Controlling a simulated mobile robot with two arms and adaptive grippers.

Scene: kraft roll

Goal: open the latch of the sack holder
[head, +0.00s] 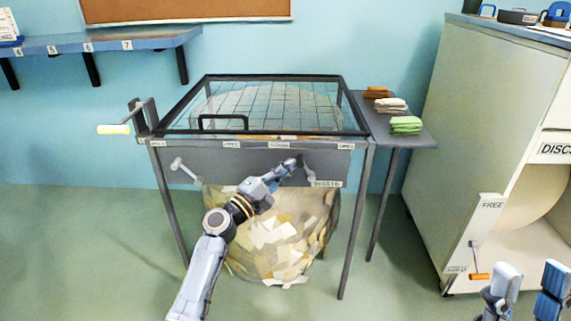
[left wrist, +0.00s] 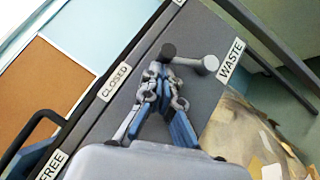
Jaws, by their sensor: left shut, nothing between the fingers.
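The sack holder is a grey metal frame (head: 362,190) with a grey front panel (head: 232,160). A full sack covered in paper scraps (head: 275,235) shows beneath it, and in the left wrist view (left wrist: 245,130). The lever by the WASTE label (left wrist: 190,58) has a dark round knob and a grey end. In the head view this lever is partly hidden by my gripper. My left gripper (head: 290,165) is shut and empty, its tips close to the lever; I cannot tell whether they touch. My right gripper (head: 528,285) is open at the lower right, far from the holder.
A second lever (head: 183,169) sits at the panel's left. A black mesh lid (head: 265,108) with a handle covers the top. A crank (head: 115,129) sticks out at left. A side shelf (head: 420,138) holds folded cloths. A cabinet (head: 455,130) stands at right.

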